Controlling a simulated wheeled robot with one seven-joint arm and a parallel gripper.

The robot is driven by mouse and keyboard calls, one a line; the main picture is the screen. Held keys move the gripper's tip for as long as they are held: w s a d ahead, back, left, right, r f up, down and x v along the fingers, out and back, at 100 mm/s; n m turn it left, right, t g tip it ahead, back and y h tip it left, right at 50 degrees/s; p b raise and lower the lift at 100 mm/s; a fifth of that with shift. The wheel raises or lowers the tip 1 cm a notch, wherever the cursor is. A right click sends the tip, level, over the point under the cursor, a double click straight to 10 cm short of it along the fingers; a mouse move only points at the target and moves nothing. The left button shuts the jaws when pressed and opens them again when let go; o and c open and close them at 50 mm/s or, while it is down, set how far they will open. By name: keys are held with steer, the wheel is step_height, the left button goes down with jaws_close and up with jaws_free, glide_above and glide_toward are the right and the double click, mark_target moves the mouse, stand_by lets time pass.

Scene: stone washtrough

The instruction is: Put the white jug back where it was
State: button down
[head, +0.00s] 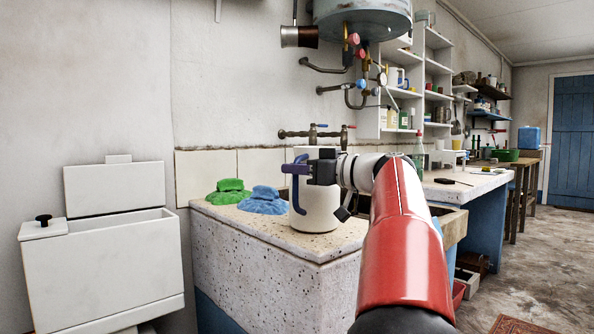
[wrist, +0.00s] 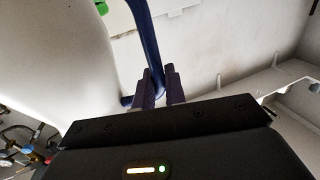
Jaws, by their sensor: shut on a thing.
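The white jug (head: 316,212) is upright at the near corner of the speckled stone trough top (head: 255,222). I cannot tell whether its base touches the stone. Its dark blue handle (head: 295,192) faces left and toward me. My gripper (head: 305,169) is shut on the handle, and its black body hides part of the jug's upper side. In the wrist view the jug's white wall (wrist: 60,45) fills the left, and the handle (wrist: 147,40) runs down between my gripper's fingertips (wrist: 160,84).
A green cloth (head: 229,191) and a blue cloth (head: 264,201) lie left of the jug on the stone. Taps (head: 314,133) stick out from the wall behind, below a boiler (head: 362,16).

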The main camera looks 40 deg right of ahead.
steer(key=c, duration=1.5)
jaws_free()
steer(key=shift+f, duration=0.1)
steer(key=shift+o, duration=0.2)
